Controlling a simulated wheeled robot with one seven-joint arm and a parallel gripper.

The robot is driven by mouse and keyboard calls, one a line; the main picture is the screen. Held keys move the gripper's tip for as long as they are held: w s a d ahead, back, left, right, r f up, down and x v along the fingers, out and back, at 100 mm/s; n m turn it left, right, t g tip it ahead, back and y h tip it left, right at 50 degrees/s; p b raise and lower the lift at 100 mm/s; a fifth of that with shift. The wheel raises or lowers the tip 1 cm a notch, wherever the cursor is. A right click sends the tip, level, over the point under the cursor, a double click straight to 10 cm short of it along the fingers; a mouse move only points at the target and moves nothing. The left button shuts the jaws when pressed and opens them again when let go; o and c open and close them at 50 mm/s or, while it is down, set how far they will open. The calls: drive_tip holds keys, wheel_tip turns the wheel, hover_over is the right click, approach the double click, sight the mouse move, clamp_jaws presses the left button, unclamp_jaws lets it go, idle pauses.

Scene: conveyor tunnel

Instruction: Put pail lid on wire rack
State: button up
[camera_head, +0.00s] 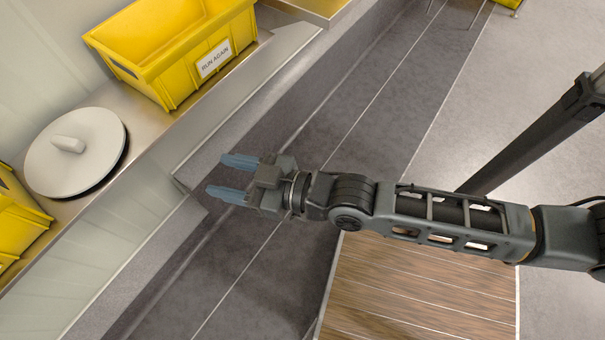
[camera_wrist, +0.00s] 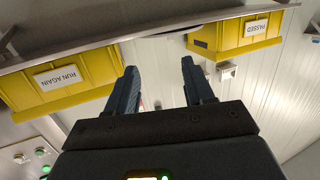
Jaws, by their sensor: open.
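The pail lid (camera_head: 94,166), a pale grey-white disc with a short knob on top, lies flat on the metal ledge at the left of the head view, between two yellow bins. My gripper (camera_head: 232,178) is open and empty, its two blue fingers pointing left. In the picture it is to the right of the lid and apart from it, over the grey floor strip. In the wrist view my gripper (camera_wrist: 159,80) also shows open with nothing between the fingers; I cannot make out the lid there. I cannot identify a wire rack in either view.
A yellow bin labelled RUN AGAIN (camera_head: 150,60) stands above the lid; another yellow bin (camera_head: 18,222) is at the left edge. The wrist view shows a yellow PASSED bin (camera_wrist: 232,36). A wooden slatted surface (camera_head: 420,290) lies below my arm. Thin legs show at the top right.

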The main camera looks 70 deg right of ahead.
drive_tip(key=s+r, duration=0.4)
drive_tip(key=s, duration=0.5)
drive_tip(key=s+r+g, duration=0.1)
drive_tip(key=s+r, duration=0.3)
drive_tip(key=s, duration=0.5)
drive_tip(key=shift+s+a+m+g+h, duration=0.2)
drive_tip(key=shift+s+m+g+h, duration=0.1)
drive_tip(key=shift+s+r, duration=0.35)
drive_tip(key=shift+r, duration=0.15)
drive_tip(key=shift+w, duration=0.1)
